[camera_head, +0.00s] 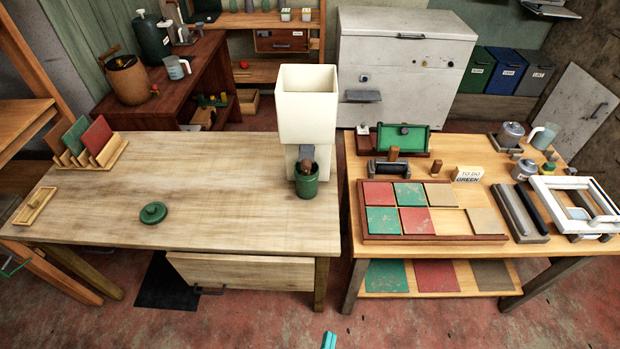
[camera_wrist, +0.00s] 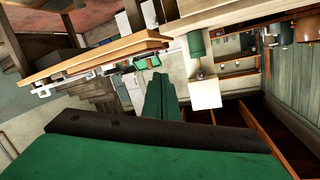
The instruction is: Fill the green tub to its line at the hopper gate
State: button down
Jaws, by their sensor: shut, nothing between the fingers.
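The green tub (camera_head: 307,188) stands on the light wooden table (camera_head: 230,240), near its right edge, directly under the front of the white hopper (camera_head: 307,105). A brown rounded piece shows at the tub's mouth; I cannot tell whether it is in the tub or part of the gate. The fill line and the level inside are hidden. A round green lid (camera_head: 153,212) lies flat on the table to the left. My gripper (camera_head: 329,341) is shut and empty at the bottom edge, in front of and apart from the tables. The wrist view shows the hopper (camera_wrist: 205,93) and tub (camera_wrist: 196,43), tilted.
A right-hand table (camera_head: 450,245) carries a tray (camera_head: 430,238) of coloured tiles, a "TO DO GREEN" sign (camera_head: 467,175) and a white frame (camera_head: 575,205). A tile rack (camera_head: 90,150) stands at the table's left. The light table's middle is clear.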

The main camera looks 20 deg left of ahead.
jog(key=w+a+r+m+y, duration=0.25)
jog(key=w+a+m, duration=0.3)
jog(key=w, duration=0.65)
jog(key=m+t+y, duration=0.1)
jog(key=m, duration=0.4)
send_near(307, 169)
jog(key=x, duration=0.6)
jog(key=shift+w+a, duration=0.2)
jog(key=shift+w, duration=0.15)
